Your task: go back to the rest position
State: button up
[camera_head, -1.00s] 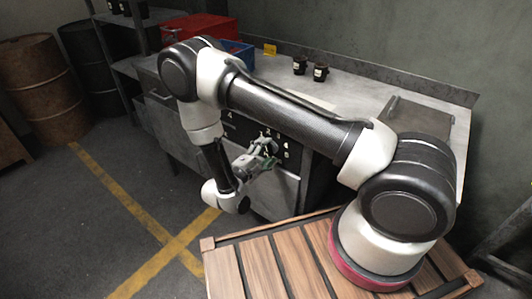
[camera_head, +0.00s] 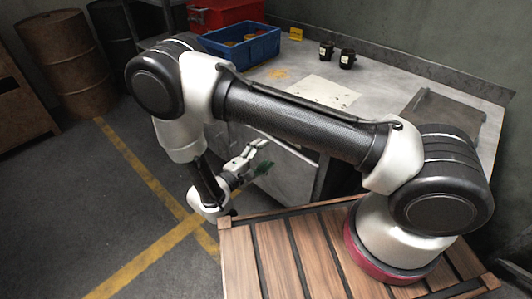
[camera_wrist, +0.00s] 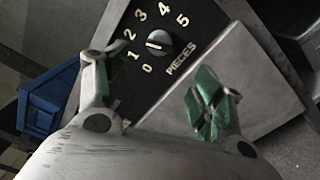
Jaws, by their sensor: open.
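My gripper (camera_head: 258,160) hangs in front of the workbench, past the edge of the wooden slatted platform, with the arm folded back. Its fingers are spread open. In the wrist view the green-padded fingers (camera_wrist: 155,90) are apart with nothing between them. Behind them is a black panel (camera_wrist: 140,22) with a white-marked dial (camera_wrist: 160,41), numbers 0 to 5 and the word PIECES. The dial's pointer is towards the left, near the 1 or 2; I cannot tell exactly. The fingers look apart from the dial.
The metal workbench (camera_head: 400,90) carries a blue bin (camera_head: 240,45) with round pieces, a red bin (camera_head: 225,12), two dark cups (camera_head: 347,58) and a pale sheet (camera_head: 318,92). Rusty barrels (camera_head: 65,60) stand at the left. The floor with yellow lines (camera_head: 145,175) is clear.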

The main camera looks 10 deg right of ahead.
dwell(0.3)
jog(key=s+d+f+n+g+h, duration=0.1)
jog(key=s+d+n+g, duration=0.2)
jog(key=s+d+g, duration=0.15)
jog(key=s+d+r+m+y, duration=0.4)
jog(key=s+d+r+y, duration=0.1)
jog(key=r, duration=0.8)
jog(key=s+d+r+m+g+y, duration=0.1)
jog(key=s+d+r+m+y, duration=0.4)
jog(key=d+r, duration=0.3)
jog(key=s+d+r+m+y, duration=0.4)
jog(key=d+r, duration=0.3)
jog(key=r, duration=1)
jog(key=shift+s+d+r+m+g+y, duration=0.15)
jog(key=shift+s+r+m+g+y, duration=0.25)
jog(key=shift+m+y, duration=0.3)
